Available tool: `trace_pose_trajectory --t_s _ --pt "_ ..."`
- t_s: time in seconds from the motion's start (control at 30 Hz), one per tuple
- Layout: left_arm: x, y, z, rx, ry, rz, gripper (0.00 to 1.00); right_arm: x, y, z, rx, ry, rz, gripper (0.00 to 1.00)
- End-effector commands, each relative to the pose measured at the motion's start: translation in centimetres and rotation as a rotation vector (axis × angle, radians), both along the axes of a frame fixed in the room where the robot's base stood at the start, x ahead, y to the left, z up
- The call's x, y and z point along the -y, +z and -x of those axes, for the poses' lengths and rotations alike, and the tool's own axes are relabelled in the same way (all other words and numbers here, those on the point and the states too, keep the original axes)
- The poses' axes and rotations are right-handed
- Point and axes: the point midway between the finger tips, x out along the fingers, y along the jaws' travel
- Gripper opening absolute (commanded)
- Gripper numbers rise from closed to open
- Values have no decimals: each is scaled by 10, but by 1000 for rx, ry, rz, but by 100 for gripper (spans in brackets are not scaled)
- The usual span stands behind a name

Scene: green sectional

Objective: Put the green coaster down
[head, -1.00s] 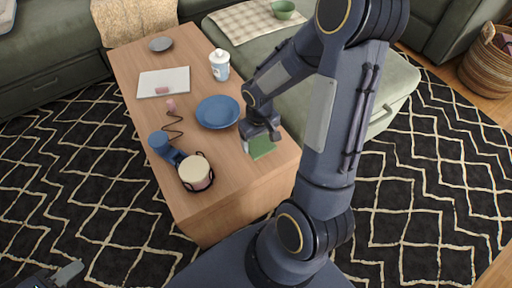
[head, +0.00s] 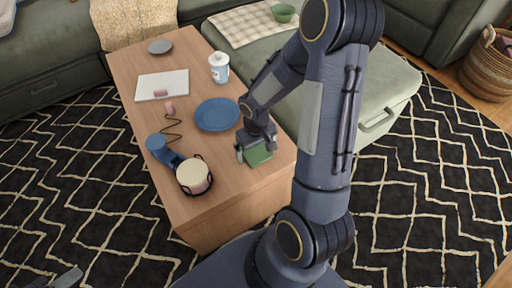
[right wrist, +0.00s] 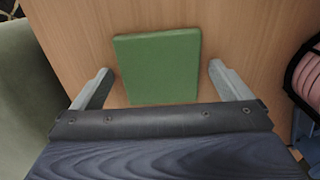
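The green coaster (head: 259,156) is a flat square at the near right corner of the wooden coffee table (head: 222,178). In the right wrist view the coaster (right wrist: 158,68) lies flat on the wood. My right gripper (head: 256,154) is above it; in the right wrist view the gripper (right wrist: 160,70) is open, one finger on each side with a gap to the coaster. My left gripper (head: 67,278) shows only in part at the bottom left of the head view, away from the table; its opening is not clear.
A blue plate (head: 217,114) lies just behind the coaster.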

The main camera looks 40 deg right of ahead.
Motion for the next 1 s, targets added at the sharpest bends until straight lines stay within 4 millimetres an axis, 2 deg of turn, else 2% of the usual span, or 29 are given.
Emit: trace_pose_trajectory --t_s 0.23,0.37,0.47,0.8,1.0 --pt "0 1 0 0 0 0 36 0 0 0 0 0 0 98" --pt "0 7 0 0 0 0 36 0 9 0 1 -1 0 98" --pt "0 14 0 0 0 0 36 0 25 -1 3 -2 1 98" --pt "0 43 0 0 0 0 36 0 98 -1 5 0 1 98" --pt "0 50 0 0 0 0 36 0 120 0 2 -1 0 98"
